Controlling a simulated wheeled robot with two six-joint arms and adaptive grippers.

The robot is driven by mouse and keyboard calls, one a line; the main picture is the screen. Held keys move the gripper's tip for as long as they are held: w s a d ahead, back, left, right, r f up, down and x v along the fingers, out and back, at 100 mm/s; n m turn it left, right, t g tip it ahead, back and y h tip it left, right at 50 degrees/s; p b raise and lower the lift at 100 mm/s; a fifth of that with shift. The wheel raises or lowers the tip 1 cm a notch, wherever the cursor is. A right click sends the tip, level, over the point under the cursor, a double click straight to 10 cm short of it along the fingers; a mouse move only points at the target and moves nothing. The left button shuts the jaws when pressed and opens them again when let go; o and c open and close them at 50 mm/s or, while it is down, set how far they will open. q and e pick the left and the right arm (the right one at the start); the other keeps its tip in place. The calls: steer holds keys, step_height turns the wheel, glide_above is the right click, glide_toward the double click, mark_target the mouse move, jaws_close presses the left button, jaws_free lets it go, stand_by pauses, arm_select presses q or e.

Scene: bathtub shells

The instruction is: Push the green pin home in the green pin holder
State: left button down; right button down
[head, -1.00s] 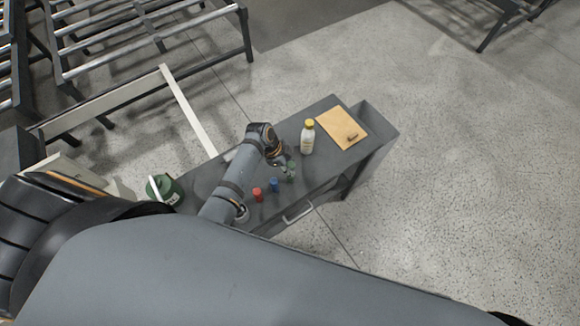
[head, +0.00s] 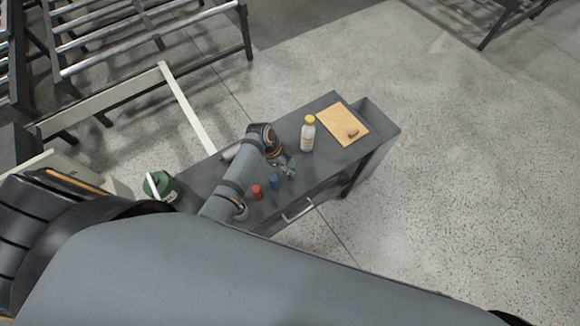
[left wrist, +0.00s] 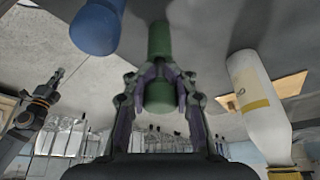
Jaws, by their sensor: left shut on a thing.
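The green pin (left wrist: 160,97) shows between the fingertips of my left gripper (left wrist: 158,78) in the left wrist view, which looks upside down. My left gripper is shut on it. The green pin holder (left wrist: 158,38) is in line with the pin, on the table side of the fingers. The fingers cover the place where pin and holder meet, so I cannot tell how deep the pin sits. In the head view my left gripper (head: 284,164) is at the small green holder (head: 290,171) on the grey table.
A blue piece (head: 274,183) and a red piece (head: 257,192) stand in a row beside the green one on the table (head: 325,178). A white bottle (head: 308,137) with a yellow cap and a tan board (head: 342,126) lie beyond. A green canister (head: 170,190) is at the left.

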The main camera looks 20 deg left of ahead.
arm_select(q)
steer(key=c, duration=1)
jaws_free()
steer(key=shift+f, duration=0.1)
steer(key=v, duration=1.2)
steer(key=shift+a, duration=0.1)
